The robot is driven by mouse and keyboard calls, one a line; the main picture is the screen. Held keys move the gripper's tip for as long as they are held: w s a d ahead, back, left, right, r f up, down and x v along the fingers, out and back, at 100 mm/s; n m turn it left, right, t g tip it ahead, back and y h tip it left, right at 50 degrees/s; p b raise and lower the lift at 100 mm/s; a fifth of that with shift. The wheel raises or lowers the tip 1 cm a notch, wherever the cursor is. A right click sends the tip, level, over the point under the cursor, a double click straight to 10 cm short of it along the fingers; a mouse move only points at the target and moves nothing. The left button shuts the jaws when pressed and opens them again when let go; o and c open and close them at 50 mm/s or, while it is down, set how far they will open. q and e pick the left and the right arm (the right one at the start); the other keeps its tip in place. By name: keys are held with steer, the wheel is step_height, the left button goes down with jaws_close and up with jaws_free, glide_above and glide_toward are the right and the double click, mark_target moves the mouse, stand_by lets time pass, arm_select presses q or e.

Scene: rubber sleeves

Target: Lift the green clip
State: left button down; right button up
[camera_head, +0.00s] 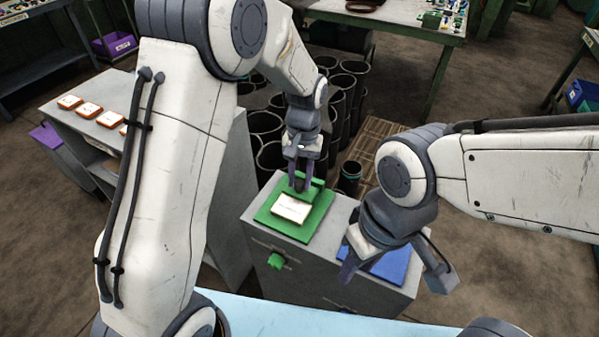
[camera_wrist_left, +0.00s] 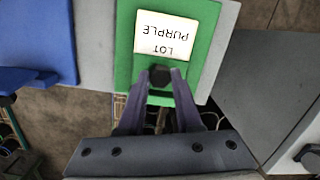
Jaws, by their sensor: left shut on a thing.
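A green board (camera_head: 268,220) lies on a grey cabinet top, with a white card (camera_head: 293,208) on it. In the left wrist view the card (camera_wrist_left: 165,35) reads "LOT PURPLE" upside down. The green clip (camera_head: 316,184) is at the board's far edge, partly hidden by my left gripper (camera_head: 298,186). In the left wrist view my left gripper's fingers (camera_wrist_left: 160,78) close on a small dark part at the clip, beside the card's edge. My right gripper (camera_head: 350,265) hangs over the cabinet's right side near a blue board; its finger gap is not clear.
The blue board (camera_head: 391,264) lies on the same cabinet, right of the green one. A green knob (camera_head: 276,261) sticks out of the cabinet front. Several dark bins (camera_head: 345,95) stand behind. A grey counter with orange-edged cards (camera_head: 88,110) is at left.

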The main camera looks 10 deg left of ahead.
mark_target(302, 180)
arm_select(q)
steer(key=g+p, duration=0.1)
steer(key=w+r+p, duration=0.1)
steer(key=p, duration=0.1)
steer(key=g+p, duration=0.1)
steer(key=p, duration=0.1)
steer(key=shift+w+d+r+g+y, duration=0.15)
steer(key=shift+w+d+g+y, duration=0.15)
steer(key=shift+y, duration=0.1)
steer(key=shift+w+g+p, duration=0.25)
steer(key=shift+g+p, duration=0.35)
steer(key=shift+p, duration=0.2)
steer(key=shift+w+d+g+y+p, duration=0.15)
steer(key=shift+w+g+y+p, duration=0.2)
steer(key=shift+g+y, duration=0.25)
